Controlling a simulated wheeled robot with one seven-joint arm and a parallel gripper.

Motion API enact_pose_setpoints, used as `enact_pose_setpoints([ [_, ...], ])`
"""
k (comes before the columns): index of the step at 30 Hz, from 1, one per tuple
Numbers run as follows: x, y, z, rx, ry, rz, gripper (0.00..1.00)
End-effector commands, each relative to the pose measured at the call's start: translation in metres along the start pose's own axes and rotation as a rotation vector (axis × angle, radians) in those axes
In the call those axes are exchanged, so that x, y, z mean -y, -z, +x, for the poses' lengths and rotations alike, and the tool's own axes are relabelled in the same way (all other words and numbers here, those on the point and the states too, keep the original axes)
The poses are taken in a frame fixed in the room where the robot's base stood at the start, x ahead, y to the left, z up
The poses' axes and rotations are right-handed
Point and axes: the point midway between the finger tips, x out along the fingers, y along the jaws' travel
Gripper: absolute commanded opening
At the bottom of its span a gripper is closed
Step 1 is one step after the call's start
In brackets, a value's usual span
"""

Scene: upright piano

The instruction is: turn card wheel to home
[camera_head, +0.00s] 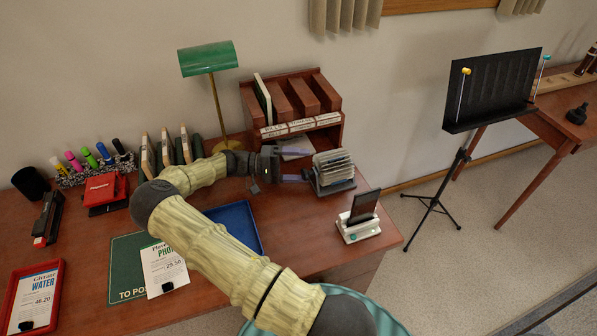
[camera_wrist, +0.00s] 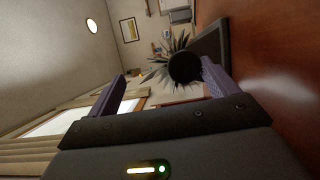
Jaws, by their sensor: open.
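The card wheel (camera_head: 334,165) is a rotary file with pale cards on a dark stand, near the right end of the desk. In the wrist view its round black knob (camera_wrist: 185,67) faces me, with the cards fanned out around it. My gripper (camera_head: 296,165) is just left of the card wheel and points at its side. In the wrist view my gripper (camera_wrist: 163,88) is open, with the knob beyond the gap and closer to the right finger. Nothing is held. I cannot tell whether a finger touches the wheel, and no home mark can be made out.
A wooden sorter (camera_head: 335,125) stands behind the card wheel. A phone on a white stand (camera_head: 359,226) is in front of it, to the right. A blue tray (camera_head: 238,222) lies partly under my arm. A green lamp (camera_head: 208,59) stands behind my arm.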

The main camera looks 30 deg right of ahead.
Motion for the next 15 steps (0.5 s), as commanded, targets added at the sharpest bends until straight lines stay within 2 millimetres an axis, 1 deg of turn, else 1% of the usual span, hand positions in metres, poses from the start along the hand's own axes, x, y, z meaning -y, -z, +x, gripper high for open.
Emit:
enact_pose_setpoints([
  [1,-0.025,0.000,-0.001,0.003,-0.019,0.013,0.78],
  [2,-0.032,0.001,-0.001,0.003,-0.019,0.015,0.82],
  [6,-0.058,-0.001,-0.003,0.002,-0.019,0.013,0.82],
  [10,-0.072,-0.001,-0.006,-0.005,-0.019,0.011,0.82],
  [15,-0.078,-0.001,-0.005,-0.005,-0.021,0.010,0.82],
])
